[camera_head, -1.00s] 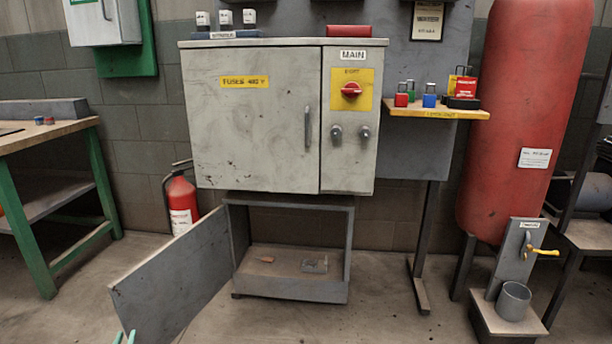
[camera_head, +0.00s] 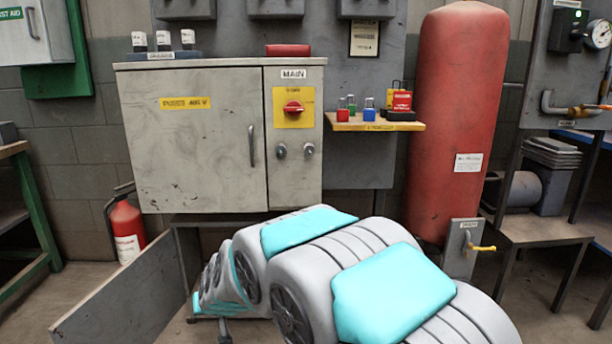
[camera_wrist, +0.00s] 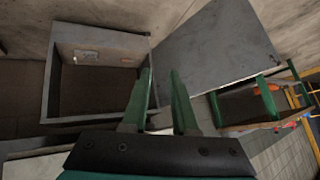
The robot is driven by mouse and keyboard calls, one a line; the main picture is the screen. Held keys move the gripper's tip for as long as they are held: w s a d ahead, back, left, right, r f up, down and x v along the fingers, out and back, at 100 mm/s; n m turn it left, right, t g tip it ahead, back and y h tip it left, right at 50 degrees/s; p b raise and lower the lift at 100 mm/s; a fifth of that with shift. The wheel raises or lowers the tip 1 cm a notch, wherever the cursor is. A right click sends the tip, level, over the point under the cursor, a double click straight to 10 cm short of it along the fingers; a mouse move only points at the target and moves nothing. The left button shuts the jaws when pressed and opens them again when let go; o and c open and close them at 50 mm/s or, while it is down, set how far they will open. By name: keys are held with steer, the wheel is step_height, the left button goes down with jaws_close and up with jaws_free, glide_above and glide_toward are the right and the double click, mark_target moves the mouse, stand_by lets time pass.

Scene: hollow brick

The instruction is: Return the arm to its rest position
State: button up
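My arm reaches across the lower middle of the head view and hides most of the low cabinet under the fuse box. In the wrist view my gripper (camera_wrist: 161,74) has two green fingers standing apart with nothing between them. It is open and empty. Beyond it in the wrist view are the open low cabinet (camera_wrist: 52,95) and its grey door (camera_wrist: 215,50), swung out. A pale flat piece (camera_wrist: 87,54) and a small reddish-brown piece (camera_wrist: 128,60) show inside the cabinet. The fingers do not visibly touch anything.
The fuse box (camera_head: 195,140) has a red switch (camera_head: 293,107). Right of it are a shelf (camera_head: 375,126) with padlocks and a red tank (camera_head: 455,110). A fire extinguisher (camera_head: 127,230) stands left. The open door (camera_head: 120,300) juts out low. A green-legged bench (camera_head: 40,210) is at left.

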steer(key=s+d+r+m+g+h, duration=0.1)
steer(key=s+d, duration=0.4)
steer(key=d, duration=0.4)
steer(key=s+d+r+g+h+p, duration=0.1)
steer(key=s+d+g, duration=0.1)
steer(key=s+d, duration=0.5)
steer(key=s+d+r+m+g+h, duration=0.1)
steer(key=s+d, duration=0.3)
steer(key=d, duration=0.6)
steer(key=s+d+m+g+h, duration=0.1)
steer(key=s+d+g, duration=0.1)
steer(key=s+d, duration=0.4)
steer(key=s+d+r+m+g+h, duration=0.1)
steer(key=s+d, duration=0.5)
steer(key=s, duration=0.7)
steer(key=shift+g+h+p, duration=0.3)
steer(key=shift+g+p, duration=0.15)
steer(key=shift+g, duration=0.05)
steer(key=shift+d, duration=0.1)
